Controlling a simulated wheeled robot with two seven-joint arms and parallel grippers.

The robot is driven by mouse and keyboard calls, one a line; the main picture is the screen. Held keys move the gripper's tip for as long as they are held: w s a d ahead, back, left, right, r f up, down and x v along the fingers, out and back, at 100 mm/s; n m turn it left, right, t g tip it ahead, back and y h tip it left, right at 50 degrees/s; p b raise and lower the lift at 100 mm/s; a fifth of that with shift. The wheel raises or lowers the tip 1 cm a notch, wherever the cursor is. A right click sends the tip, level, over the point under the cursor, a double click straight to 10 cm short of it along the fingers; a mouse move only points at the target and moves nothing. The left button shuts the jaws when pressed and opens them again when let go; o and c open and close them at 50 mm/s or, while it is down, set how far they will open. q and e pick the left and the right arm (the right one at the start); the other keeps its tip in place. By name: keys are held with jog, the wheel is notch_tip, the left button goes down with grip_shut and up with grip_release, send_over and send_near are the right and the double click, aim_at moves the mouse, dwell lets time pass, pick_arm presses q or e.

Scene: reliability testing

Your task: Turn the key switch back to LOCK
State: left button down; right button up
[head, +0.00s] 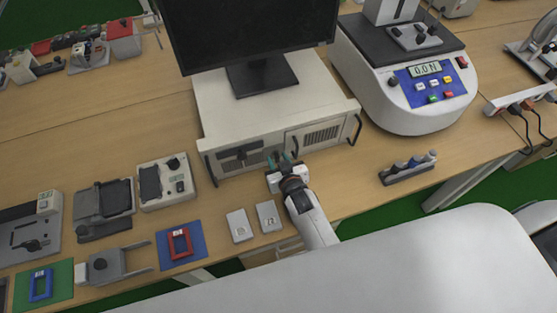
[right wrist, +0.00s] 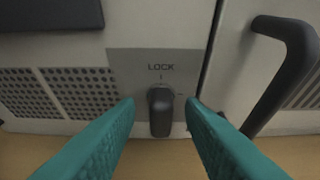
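The key switch (right wrist: 160,112) is a black knob on a grey plate in the right wrist view, under the printed word LOCK (right wrist: 161,67) and a short tick mark. The knob looks upright, roughly in line with that tick. My right gripper (right wrist: 160,104) is open, with one teal finger on each side of the knob and a visible gap on both sides. In the head view my right gripper (head: 283,163) is at the front of the white computer case (head: 235,115) and hides the switch. My left gripper is not in view.
A black handle (right wrist: 280,65) sticks out to the right of the switch. A monitor (head: 250,35) stands on the case. A white force tester (head: 405,100) is to the right. Small fixtures, two light grey blocks (head: 239,225) and a blue mat (head: 195,252) lie to the left.

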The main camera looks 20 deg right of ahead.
jog(key=v, duration=1.2)
dwell(0.3)
